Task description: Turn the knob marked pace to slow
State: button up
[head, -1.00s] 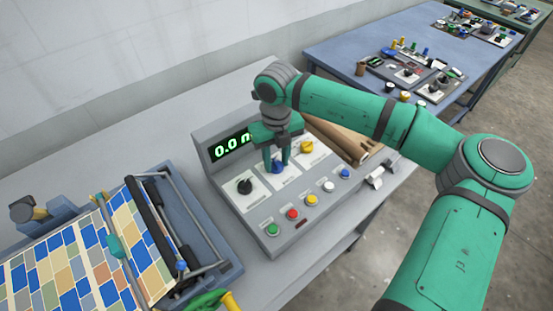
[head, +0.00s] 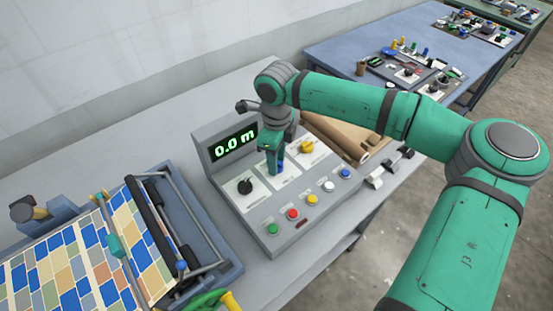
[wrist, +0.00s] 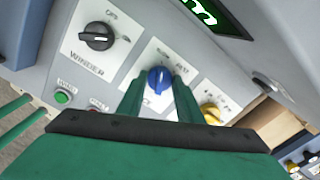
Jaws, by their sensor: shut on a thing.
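The blue knob (wrist: 160,78) sits in the middle of the control panel (head: 262,208), on a white plate. The plate's lower label is partly hidden by a finger, with "CE" showing; small words above the knob are hard to read. My gripper (wrist: 157,88) is shut on the blue knob, one finger on each side. In the head view my gripper (head: 274,165) comes down from above and hides most of the knob. The knob's white mark points roughly up in the wrist view.
A black knob (wrist: 97,36) marked winder is on one side and a yellow knob (head: 307,147) on the other. Several coloured buttons line the panel's front. The display (head: 236,145) reads "0.0 m". A patterned-sheet press (head: 187,240) stands at left.

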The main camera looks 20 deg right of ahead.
jog(key=shift+s+d, duration=0.1)
jog(key=shift+d, duration=0.05)
dwell(0.4)
jog(key=o, duration=1)
jog(key=shift+o, duration=0.2)
notch_tip(320, 180, up, 11)
jog(key=shift+f, duration=0.15)
